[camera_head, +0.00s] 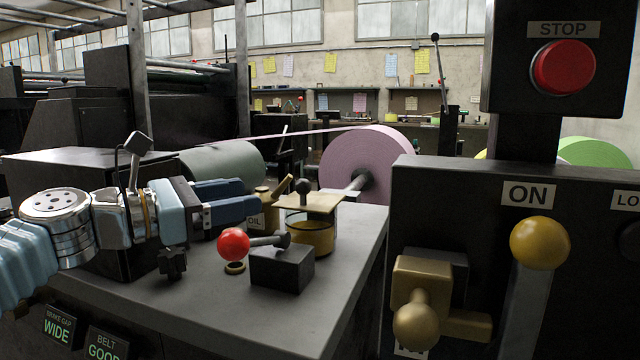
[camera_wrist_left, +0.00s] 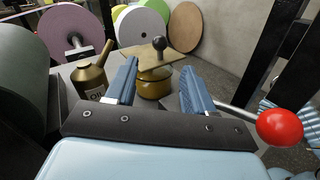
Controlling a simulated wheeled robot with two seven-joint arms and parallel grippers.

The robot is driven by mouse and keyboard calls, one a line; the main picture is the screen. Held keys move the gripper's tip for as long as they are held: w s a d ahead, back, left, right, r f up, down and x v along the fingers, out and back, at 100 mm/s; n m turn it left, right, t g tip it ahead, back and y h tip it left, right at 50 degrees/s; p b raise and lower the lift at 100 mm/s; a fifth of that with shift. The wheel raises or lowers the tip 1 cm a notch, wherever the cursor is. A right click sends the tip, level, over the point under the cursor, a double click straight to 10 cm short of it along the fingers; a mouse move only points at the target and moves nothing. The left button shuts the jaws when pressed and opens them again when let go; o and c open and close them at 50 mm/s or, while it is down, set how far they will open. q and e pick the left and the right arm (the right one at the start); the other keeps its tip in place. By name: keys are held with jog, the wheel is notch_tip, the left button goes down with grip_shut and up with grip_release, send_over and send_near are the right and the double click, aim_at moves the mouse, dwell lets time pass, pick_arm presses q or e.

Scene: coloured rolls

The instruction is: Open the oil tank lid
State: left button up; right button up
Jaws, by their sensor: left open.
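The oil tank (camera_head: 318,238) is a round amber container on the dark bench top. Its flat tan square lid (camera_head: 318,204) with a dark ball knob (camera_head: 303,186) lies on top. The lid (camera_wrist_left: 148,58) and tank (camera_wrist_left: 153,87) also show in the left wrist view. My left gripper (camera_head: 252,197) comes in from the left, level with the lid, and stops short of the tank. In the left wrist view, its blue fingers (camera_wrist_left: 160,66) are apart with nothing gripped, and the tank and knob appear between and beyond them. My right gripper is not in view.
A brass oil can (camera_wrist_left: 90,78) stands left of the tank, partly behind my fingers in the head view. A red-ball lever (camera_head: 234,244) on a black block sits in front. A control panel (camera_head: 440,200) with a yellow-knob lever stands right. A pink roll (camera_head: 365,150) is behind.

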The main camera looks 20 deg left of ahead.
aim_at(296, 187)
pick_arm(q)
jog(key=x, duration=1.2)
grip_shut()
